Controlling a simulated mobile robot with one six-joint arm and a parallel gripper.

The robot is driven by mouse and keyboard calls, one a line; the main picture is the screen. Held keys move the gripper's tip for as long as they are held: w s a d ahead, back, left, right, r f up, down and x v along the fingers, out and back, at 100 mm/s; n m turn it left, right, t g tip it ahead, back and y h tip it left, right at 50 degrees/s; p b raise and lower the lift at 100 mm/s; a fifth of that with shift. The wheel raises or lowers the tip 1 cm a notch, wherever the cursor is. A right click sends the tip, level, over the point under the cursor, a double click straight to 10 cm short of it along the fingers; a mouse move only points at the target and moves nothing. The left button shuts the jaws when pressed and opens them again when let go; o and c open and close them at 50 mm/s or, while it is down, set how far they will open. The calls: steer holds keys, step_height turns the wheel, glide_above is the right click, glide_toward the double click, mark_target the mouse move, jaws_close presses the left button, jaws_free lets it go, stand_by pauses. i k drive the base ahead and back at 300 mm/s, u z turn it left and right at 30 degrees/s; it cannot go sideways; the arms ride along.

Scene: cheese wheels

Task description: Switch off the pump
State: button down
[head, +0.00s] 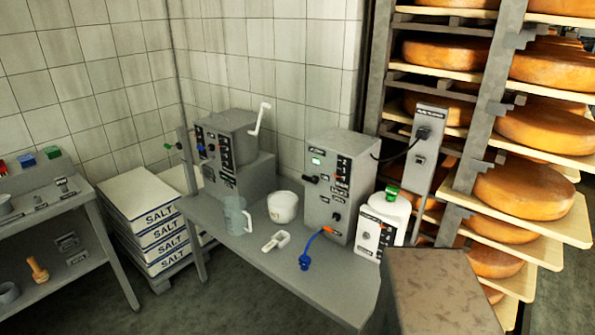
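Two grey control boxes stand on the grey bench. The right box (326,215) has a small lit green display, a column of dark switches or labels, a black lever on its left side and a knob low on its front. An orange and blue hose fitting (306,259) lies at its foot. The left box (231,145) has a white crank, dark labels and coloured knobs on its left side. Their lettering is too small to read, so I cannot tell which one is the pump or its switch position. My gripper is not in view.
A jug (237,217), white tub (283,207) and scoop (276,241) stand on the bench. A socket post (420,160) takes a black cable. Cheese racks (478,170) fill the right; salt sacks (147,215) lie left.

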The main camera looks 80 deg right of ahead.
mark_target(309, 179)
steer(key=z, duration=0.65)
steer(key=i, duration=0.85)
steer(key=z, duration=0.55)
